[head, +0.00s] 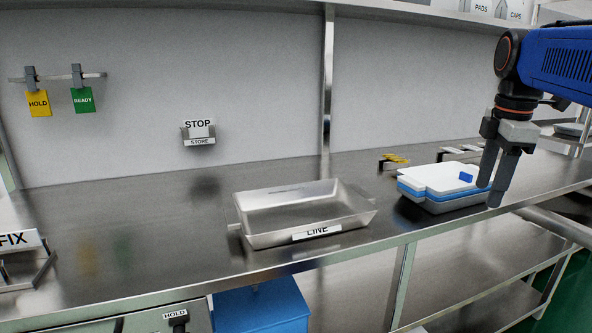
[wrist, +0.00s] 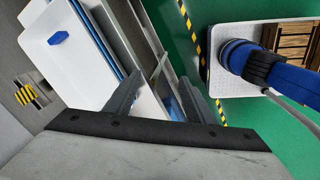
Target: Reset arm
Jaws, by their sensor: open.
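My gripper (head: 497,183) hangs from my blue arm at the right of the head view, fingers pointing down and apart, with nothing seen between them. It appears beside the right end of a stack of white and blue trays (head: 441,180), overlapping its edge in the picture; I cannot tell the exact gap. In the wrist view the two dark fingers (wrist: 160,98) are spread apart. The tray stack (wrist: 85,60) lies to their left there, with a small blue piece (wrist: 58,38) on the top white tray.
An empty metal tray labelled LINE (head: 262,232) sits mid-counter. A FIX holder (head: 15,240) stands at left. The counter between is bare. A blue bin (head: 260,308) is below.

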